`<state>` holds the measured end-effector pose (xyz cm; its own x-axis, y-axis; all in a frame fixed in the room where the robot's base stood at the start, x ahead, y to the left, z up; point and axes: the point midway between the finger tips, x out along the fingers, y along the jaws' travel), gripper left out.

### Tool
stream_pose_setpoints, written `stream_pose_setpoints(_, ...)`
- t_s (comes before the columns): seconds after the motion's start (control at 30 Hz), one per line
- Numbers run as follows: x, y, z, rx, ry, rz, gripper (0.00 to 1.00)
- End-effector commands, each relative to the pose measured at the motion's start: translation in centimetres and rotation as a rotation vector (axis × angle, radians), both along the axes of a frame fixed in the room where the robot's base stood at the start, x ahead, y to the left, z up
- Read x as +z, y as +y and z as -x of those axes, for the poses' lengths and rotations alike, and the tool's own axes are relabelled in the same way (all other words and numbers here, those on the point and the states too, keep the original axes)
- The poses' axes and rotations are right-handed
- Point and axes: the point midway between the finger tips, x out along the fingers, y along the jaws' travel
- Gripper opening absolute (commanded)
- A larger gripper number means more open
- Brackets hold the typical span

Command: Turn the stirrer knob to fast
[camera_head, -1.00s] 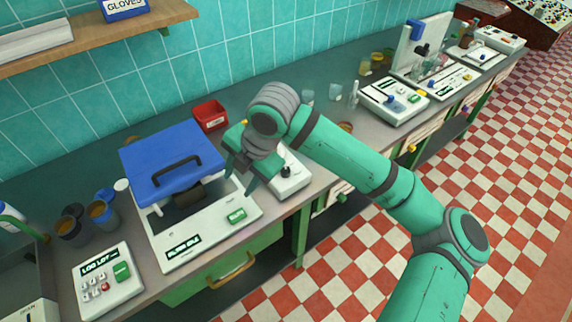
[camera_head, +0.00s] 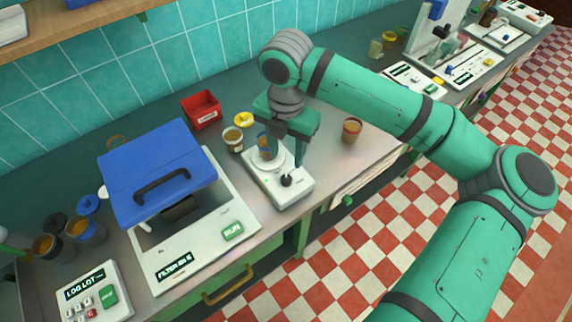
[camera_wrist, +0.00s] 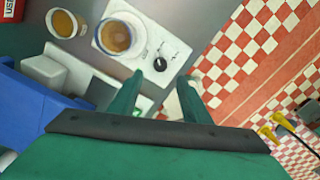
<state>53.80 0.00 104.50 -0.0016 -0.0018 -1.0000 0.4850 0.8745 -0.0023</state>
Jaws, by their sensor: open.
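The stirrer (camera_head: 277,182) is a small white box on the bench, right of the blue-lidded machine. Its black knob (camera_head: 286,181) sits on top near the front edge; in the wrist view the knob (camera_wrist: 160,64) shows a pale pointer mark, and the lettering beside it is too small to read. A beaker of amber liquid (camera_wrist: 116,37) stands on the stirrer plate; my gripper partly covers it in the head view. My gripper (camera_head: 284,158) points down above the stirrer, its fingers apart and empty. In the wrist view its fingertips (camera_wrist: 160,82) are near the knob, not visibly touching it.
The filter machine (camera_head: 185,250) with its raised blue lid (camera_head: 160,172) stands close on the left. An amber jar (camera_head: 232,139), a yellow dish (camera_head: 243,119) and a red bin (camera_head: 202,109) are behind. A brown cup (camera_head: 351,130) stands to the right.

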Motion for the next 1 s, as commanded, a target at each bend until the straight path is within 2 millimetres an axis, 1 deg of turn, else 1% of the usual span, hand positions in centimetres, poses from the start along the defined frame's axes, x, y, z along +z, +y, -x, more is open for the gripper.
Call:
stream_pose_setpoints(0.3, -5.3, -0.1, 0.0, -0.004, 0.002, -0.001, 0.43)
stream_pose_setpoints(0.5, -8.3, -0.2, 0.1, -0.005, 0.002, -0.001, 0.43)
stream_pose_setpoints(0.7, -9.7, 0.0, 0.0, -0.001, 0.0, -0.001, 0.43)
stream_pose_setpoints(1.0, -10.0, 0.0, 0.0, -0.001, -0.001, -0.002, 0.43)
